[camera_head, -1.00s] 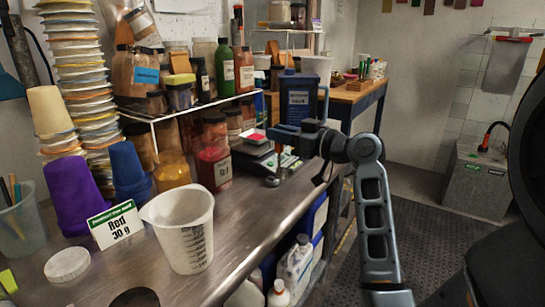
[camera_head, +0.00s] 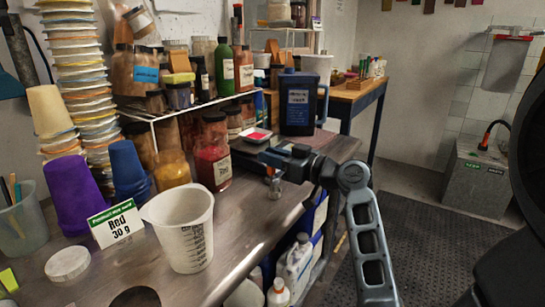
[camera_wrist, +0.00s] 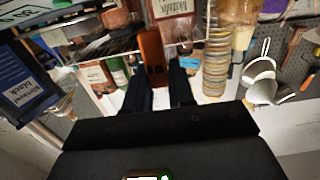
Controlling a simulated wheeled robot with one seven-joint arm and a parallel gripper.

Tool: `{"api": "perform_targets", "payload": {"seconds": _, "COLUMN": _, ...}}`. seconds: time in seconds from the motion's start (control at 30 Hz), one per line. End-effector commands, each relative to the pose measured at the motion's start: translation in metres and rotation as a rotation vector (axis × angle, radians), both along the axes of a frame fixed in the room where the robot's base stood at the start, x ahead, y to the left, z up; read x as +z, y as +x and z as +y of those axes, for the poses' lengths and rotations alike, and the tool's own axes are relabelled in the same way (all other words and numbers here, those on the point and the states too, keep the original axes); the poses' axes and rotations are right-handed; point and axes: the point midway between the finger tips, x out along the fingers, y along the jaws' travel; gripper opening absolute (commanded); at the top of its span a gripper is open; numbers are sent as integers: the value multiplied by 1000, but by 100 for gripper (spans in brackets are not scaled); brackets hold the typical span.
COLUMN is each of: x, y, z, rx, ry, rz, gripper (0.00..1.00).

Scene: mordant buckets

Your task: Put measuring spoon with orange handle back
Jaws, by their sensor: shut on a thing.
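My gripper (camera_head: 272,158) is above the workbench near the scale, and its fingers point left. A small metallic cup-like shape (camera_head: 275,184) shows just below the fingers; it looks like the bowl of the measuring spoon, but it is too small to be sure. In the wrist view, my gripper (camera_wrist: 160,82) has its two dark fingers close together, with an orange-brown strip (camera_wrist: 152,52) at their tips that looks like the spoon's handle. The gripper is shut on it. The grip itself is partly hidden in the head view.
A dark blue jug (camera_head: 299,104) stands behind the gripper. A red powder jar (camera_head: 212,155) and a scale (camera_head: 258,136) are close by. A white measuring beaker (camera_head: 182,232) and a label card (camera_head: 116,222) stand in front. Metal utensils (camera_wrist: 262,76) hang at right in the wrist view.

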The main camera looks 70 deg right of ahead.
Motion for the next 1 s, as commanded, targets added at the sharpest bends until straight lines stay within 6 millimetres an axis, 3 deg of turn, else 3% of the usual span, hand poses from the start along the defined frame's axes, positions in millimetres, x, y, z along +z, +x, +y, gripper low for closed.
{"api": "perform_targets", "payload": {"seconds": 0.3, "x": 0, "y": 0, "z": 0, "rx": 0, "ry": 0, "rz": 0, "gripper": 49}}
{"api": "perform_targets", "payload": {"seconds": 0.63, "x": 5, "y": 0, "z": 0, "rx": -1, "ry": 0, "rz": 0, "gripper": 49}}
{"api": "perform_targets", "payload": {"seconds": 1.0, "x": 0, "y": -69, "z": 16, "rx": -3, "ry": 0, "rz": 0, "gripper": 49}}
